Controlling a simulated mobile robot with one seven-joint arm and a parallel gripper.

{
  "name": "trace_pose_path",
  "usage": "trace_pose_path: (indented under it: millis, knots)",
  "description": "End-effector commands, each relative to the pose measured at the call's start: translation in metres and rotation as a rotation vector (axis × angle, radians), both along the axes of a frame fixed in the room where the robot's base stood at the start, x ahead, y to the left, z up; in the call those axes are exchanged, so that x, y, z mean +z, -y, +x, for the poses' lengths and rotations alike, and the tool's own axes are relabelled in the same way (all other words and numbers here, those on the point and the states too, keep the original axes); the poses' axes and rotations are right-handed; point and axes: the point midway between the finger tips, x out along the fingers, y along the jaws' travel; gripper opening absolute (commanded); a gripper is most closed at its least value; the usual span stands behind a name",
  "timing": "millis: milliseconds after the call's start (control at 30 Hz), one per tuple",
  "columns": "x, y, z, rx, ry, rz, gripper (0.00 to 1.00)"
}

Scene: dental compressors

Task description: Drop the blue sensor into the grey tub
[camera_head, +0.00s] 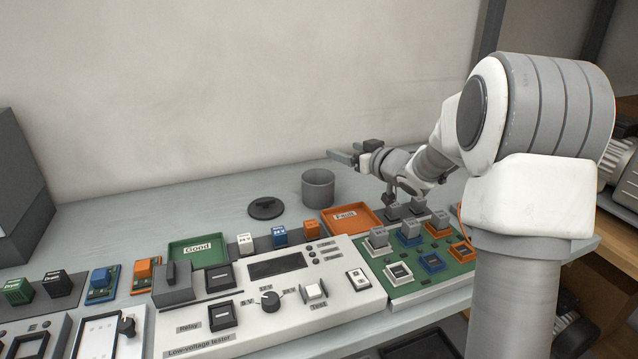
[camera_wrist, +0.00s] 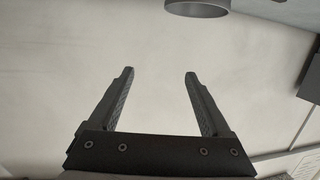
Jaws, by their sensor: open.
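The grey tub (camera_head: 318,190) is an open round cylinder standing at the back of the bench, near the wall. A blue block on a small board (camera_head: 101,281) lies at the left, and a blue block with white marks (camera_head: 279,237) stands behind the tester. I cannot tell for certain which is the blue sensor. My gripper (camera_head: 343,156) is above and to the right of the tub, pointing left. In the wrist view its two fingers (camera_wrist: 159,75) are spread with nothing between them. A grey round shape there (camera_wrist: 197,8), probably the tub, is cut by the top edge.
A dark round lid (camera_head: 265,208) lies left of the tub. A green "Good" tray (camera_head: 198,250) and an orange "Fault" tray (camera_head: 350,220) are in front. The white low-voltage tester (camera_head: 330,292) and a green relay board (camera_head: 425,262) fill the front. The back-left bench is clear.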

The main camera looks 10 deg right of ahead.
Motion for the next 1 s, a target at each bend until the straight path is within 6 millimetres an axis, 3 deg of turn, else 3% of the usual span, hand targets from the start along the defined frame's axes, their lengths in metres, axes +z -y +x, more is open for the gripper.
trace_pose_path:
  millis: [100,400,800,1000]
  knots:
    - [0.020,0.022,-0.013,-0.003,0.001,0.000,0.82]
    - [0.042,0.057,-0.035,0.000,0.001,0.001,0.82]
    - [0.045,0.062,-0.039,-0.002,0.000,-0.001,0.82]
    - [0.069,0.062,-0.046,-0.108,0.000,-0.066,0.82]
